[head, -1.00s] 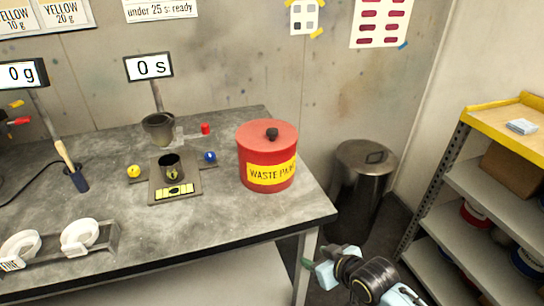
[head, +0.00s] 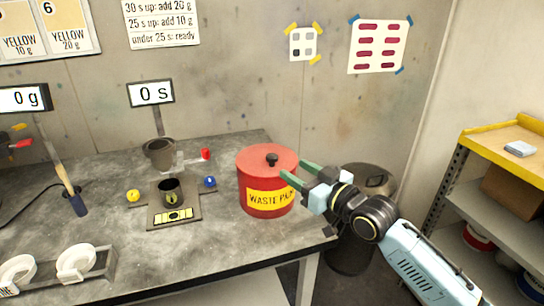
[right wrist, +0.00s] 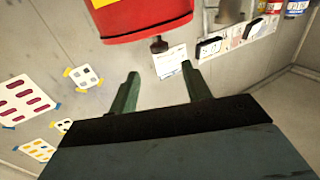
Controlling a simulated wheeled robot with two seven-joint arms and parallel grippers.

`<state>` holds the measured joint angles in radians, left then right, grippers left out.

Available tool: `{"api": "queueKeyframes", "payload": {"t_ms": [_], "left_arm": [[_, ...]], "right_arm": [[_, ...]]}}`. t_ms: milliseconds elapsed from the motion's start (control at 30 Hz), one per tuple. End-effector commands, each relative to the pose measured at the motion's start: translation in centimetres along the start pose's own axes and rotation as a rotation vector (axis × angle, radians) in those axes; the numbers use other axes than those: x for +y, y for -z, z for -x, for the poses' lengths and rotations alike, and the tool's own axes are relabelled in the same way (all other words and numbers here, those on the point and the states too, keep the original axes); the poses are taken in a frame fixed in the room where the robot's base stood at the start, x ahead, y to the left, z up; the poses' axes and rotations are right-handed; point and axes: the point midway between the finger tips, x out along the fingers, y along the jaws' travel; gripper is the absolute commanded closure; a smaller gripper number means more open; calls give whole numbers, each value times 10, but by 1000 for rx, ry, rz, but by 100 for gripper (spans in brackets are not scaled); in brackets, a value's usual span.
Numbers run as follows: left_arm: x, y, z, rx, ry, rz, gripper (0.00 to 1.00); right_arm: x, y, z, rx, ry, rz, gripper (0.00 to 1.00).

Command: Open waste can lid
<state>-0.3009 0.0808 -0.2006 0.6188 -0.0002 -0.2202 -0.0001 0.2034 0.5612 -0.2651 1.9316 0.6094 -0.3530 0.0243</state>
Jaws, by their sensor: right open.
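The red waste can (head: 267,204), with a yellow "WASTE PAINT" label, stands upright on the table's right part. Its red lid (head: 254,158) sits on it, with a dark knob (head: 272,160) on top. My right gripper (head: 296,178) is open and empty, its green fingers pointing left beside the can's upper right side. In the right wrist view the gripper (right wrist: 156,82) shows both fingers apart, with the can (right wrist: 140,14) and the knob (right wrist: 158,45) beyond the tips. I cannot tell whether a finger touches the can. My left gripper is out of view.
A metal bin (head: 350,252) stands on the floor behind my right arm. Shelves (head: 510,190) stand at right.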

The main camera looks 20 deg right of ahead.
Motion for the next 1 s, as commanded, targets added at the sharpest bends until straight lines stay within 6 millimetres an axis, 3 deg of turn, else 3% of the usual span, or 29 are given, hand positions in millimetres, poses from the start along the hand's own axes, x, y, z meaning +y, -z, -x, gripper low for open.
{"api": "queueKeyframes", "payload": {"t_ms": [200, 433, 633, 933, 1000], "left_arm": [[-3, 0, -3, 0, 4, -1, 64], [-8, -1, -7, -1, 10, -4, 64], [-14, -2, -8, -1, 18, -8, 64], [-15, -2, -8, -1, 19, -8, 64], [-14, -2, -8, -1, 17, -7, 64]], "right_arm": [[0, 1, -46, 2, 0, -1, 52], [0, 0, -82, -1, 0, 0, 52], [0, -1, -95, -1, 0, 1, 52], [0, -1, -96, -2, 0, 1, 52], [0, -1, -96, -2, 0, 1, 61]]}}
